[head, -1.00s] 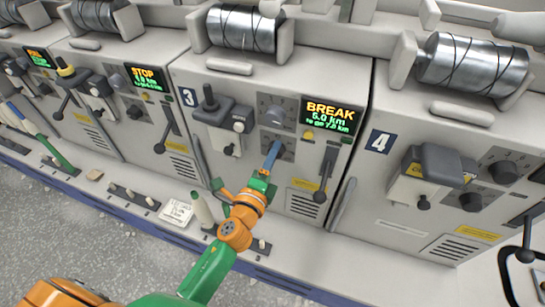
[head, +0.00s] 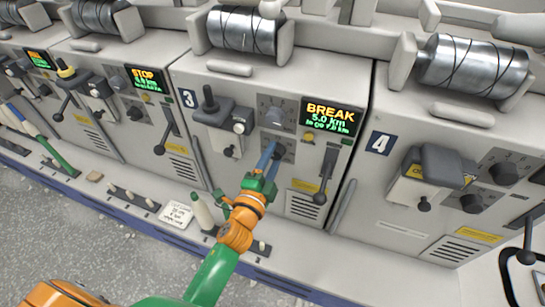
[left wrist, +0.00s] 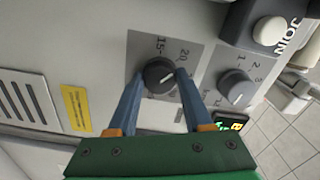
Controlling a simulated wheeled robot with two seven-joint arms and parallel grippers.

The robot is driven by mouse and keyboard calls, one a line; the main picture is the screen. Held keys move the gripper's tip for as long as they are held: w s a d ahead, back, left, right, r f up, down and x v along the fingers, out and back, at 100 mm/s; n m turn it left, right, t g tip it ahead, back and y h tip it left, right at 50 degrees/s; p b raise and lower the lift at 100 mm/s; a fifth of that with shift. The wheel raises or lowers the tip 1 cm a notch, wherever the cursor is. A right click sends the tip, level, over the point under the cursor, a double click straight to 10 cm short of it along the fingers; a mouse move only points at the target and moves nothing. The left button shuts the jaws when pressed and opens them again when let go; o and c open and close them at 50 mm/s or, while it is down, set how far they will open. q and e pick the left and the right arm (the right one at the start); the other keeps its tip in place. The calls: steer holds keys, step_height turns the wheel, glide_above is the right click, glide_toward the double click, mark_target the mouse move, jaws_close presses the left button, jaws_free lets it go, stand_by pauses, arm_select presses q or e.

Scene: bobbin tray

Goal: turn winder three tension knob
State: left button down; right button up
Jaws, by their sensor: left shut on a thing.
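Winder three, marked with a 3 plate (head: 188,98), stands in the middle of the head view. Its lower dark tension knob (left wrist: 158,72) has a numbered dial around it, with 15 and 20 readable in the left wrist view. My left gripper (head: 268,153) has blue fingers and reaches this knob from below. In the left wrist view the fingers (left wrist: 157,80) are on both sides of the knob, shut on it. In the head view the fingers partly hide the knob. My right gripper is not in view.
A second knob (head: 275,115) sits above; it also shows in the left wrist view (left wrist: 235,88). The display (head: 328,117) reads BREAK. A dark lever (head: 324,178) is close to the right of my gripper. A pale cone (head: 202,210) stands on the ledge to its left.

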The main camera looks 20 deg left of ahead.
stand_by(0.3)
arm_select(q)
steer(key=shift+c, duration=1.6)
jaws_free()
steer(key=s, duration=0.7)
steer(key=shift+a, duration=0.15)
